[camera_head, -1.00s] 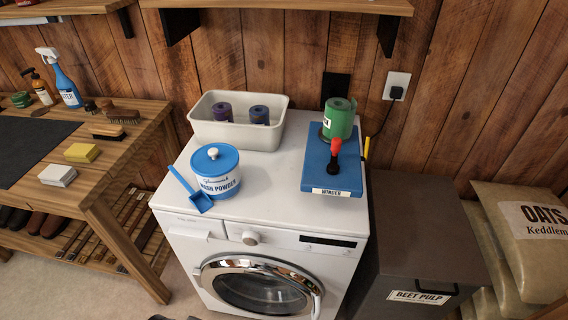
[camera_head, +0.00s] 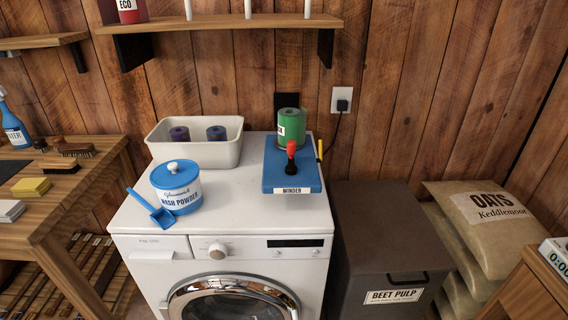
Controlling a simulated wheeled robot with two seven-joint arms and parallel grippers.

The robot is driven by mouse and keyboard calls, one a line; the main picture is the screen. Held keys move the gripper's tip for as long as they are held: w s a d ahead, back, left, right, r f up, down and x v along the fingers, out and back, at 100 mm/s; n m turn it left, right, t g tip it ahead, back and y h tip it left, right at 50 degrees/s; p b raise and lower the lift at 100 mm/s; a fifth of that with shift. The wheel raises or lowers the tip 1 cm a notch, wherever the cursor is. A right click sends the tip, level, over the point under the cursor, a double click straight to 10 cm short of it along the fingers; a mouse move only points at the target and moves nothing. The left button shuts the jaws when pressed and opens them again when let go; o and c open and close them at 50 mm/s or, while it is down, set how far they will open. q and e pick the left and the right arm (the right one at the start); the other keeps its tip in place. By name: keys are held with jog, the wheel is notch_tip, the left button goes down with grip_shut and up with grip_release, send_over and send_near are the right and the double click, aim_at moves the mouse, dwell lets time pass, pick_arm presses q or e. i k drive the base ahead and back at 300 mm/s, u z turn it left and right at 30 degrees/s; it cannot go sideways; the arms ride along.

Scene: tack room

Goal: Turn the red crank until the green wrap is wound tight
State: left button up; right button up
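The blue winder board (camera_head: 270,171) lies on the right part of the white washing machine's top. The green wrap (camera_head: 291,128) stands as a roll at its back, with a white label on its left side. The red crank (camera_head: 291,149) has an upright red knob on a dark stem near the board's right side. Whether the wrap is tight I cannot tell. Neither of my grippers shows in the view.
A white bin (camera_head: 193,143) with two dark rolls and a blue wash powder tub (camera_head: 175,187) with scoop stand left of the winder. A yellow stick-like part (camera_head: 319,150) is at the board's right edge. A beet pulp bin (camera_head: 385,245) stands right. A shelf (camera_head: 220,24) overhangs behind.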

aim_at(290, 169)
jog(key=z, duration=0.3)
jog(key=i, duration=0.85)
jog(key=u, duration=0.85)
